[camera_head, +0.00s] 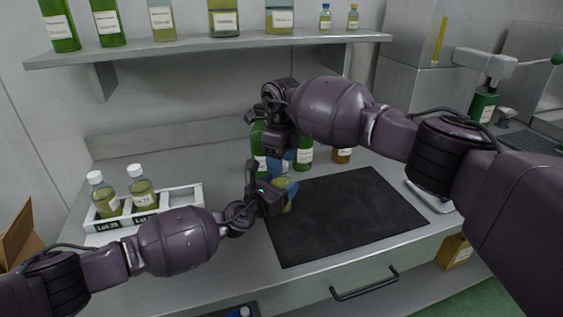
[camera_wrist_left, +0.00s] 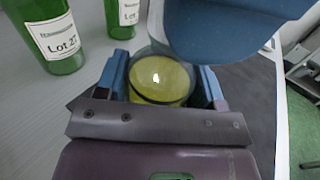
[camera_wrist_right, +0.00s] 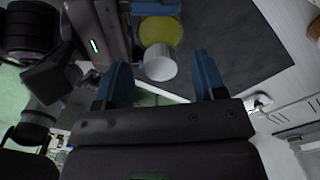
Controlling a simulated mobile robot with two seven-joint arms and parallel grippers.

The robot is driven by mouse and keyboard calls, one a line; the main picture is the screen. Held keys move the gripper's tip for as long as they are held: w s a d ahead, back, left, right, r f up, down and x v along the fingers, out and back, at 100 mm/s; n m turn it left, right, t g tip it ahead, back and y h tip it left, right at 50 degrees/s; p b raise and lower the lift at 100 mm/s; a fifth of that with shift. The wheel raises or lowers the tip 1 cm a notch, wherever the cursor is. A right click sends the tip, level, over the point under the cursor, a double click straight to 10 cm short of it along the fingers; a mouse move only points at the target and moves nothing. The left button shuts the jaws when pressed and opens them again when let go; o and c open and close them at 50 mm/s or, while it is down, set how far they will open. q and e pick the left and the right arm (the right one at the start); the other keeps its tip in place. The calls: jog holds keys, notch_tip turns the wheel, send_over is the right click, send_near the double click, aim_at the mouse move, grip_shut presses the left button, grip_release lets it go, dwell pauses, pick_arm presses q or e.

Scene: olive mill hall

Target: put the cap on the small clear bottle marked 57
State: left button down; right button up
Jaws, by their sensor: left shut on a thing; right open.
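A small clear bottle with yellow-green oil (camera_head: 282,183) is between the fingers of my left gripper (camera_head: 281,193), at the mat's left edge. My left gripper is shut on it; the bottle also shows in the left wrist view (camera_wrist_left: 160,82). I cannot read a 57 on it. A white cap (camera_wrist_right: 160,63) shows at the bottle's top in the right wrist view. I cannot tell whether it is seated. My right gripper (camera_wrist_right: 160,65) is open just above, its fingers on both sides of the cap, apart from it. One blue finger covers part of the left wrist view.
A white rack (camera_head: 180,200) with two white-capped bottles stands at left. Green bottles (camera_head: 304,157) and a brown bottle (camera_head: 342,155) stand behind the mat. The dark mat (camera_head: 350,215) is mostly clear. A shelf of bottles (camera_head: 210,46) hangs above.

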notch_tip(320, 180, up, 11)
dwell(0.4)
pick_arm(q)
jog(key=shift+c, duration=0.8)
grip_release()
jog(key=shift+s+a, duration=0.1)
pick_arm(e)
jog(key=shift+r, duration=0.1)
pick_arm(q)
jog(key=shift+s+a, duration=0.15)
jog(key=shift+s, duration=0.05)
jog(key=p+v, duration=0.2)
jog(key=v, duration=0.8)
pick_arm(e)
jog(key=r, duration=0.3)
jog(key=shift+s+r, duration=0.25)
jog(key=shift+r, duration=0.15)
